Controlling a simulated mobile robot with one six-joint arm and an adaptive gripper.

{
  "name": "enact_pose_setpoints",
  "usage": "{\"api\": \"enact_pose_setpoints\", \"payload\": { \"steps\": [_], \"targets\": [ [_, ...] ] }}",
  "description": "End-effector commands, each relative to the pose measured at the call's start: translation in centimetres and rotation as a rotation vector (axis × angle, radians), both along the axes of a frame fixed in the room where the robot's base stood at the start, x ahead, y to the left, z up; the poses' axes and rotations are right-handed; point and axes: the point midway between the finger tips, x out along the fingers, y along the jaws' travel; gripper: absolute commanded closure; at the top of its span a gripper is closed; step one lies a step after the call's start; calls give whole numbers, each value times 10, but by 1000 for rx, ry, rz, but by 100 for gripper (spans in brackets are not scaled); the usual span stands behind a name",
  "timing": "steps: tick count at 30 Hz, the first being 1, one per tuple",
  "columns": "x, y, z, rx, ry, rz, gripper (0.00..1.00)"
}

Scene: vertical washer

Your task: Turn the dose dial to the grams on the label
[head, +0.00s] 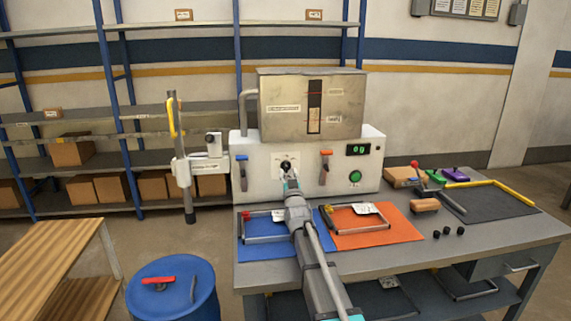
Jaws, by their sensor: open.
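The dose dial (285,166) is a small black knob on a white plate, on the front of the white machine (370,140). My gripper (290,178) is open, with its fingertips just below the dial and partly overlapping its plate. I cannot tell whether they touch the knob. A green display (358,150) at the panel's right seems to read "0 g". White labels lie by the wire baskets, one on the orange mat (400,232) and one on the blue mat (252,246). Their print is too small to read.
A blue lever (242,172) and an orange lever (325,166) flank the dial. A green button (355,177) is below the display. Tools and small black knobs lie on the bench's right. A blue barrel (172,300) stands at the front left.

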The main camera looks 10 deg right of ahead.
Motion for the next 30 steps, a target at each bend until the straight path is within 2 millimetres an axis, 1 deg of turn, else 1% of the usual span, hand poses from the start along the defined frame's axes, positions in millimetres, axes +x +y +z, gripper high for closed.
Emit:
{"api": "enact_pose_setpoints", "payload": {
  "steps": [1,3,10,15,24,26,30],
  "targets": [
    [9,0,5,0,0,0,49],
    [17,0,8,0,0,0,49],
    [38,1,17,0,0,1,49],
    [44,1,19,0,0,1,49],
    [44,2,18,0,0,2,49],
    [44,2,18,0,0,2,60],
    [44,2,18,0,1,2,86]
  ]
}}
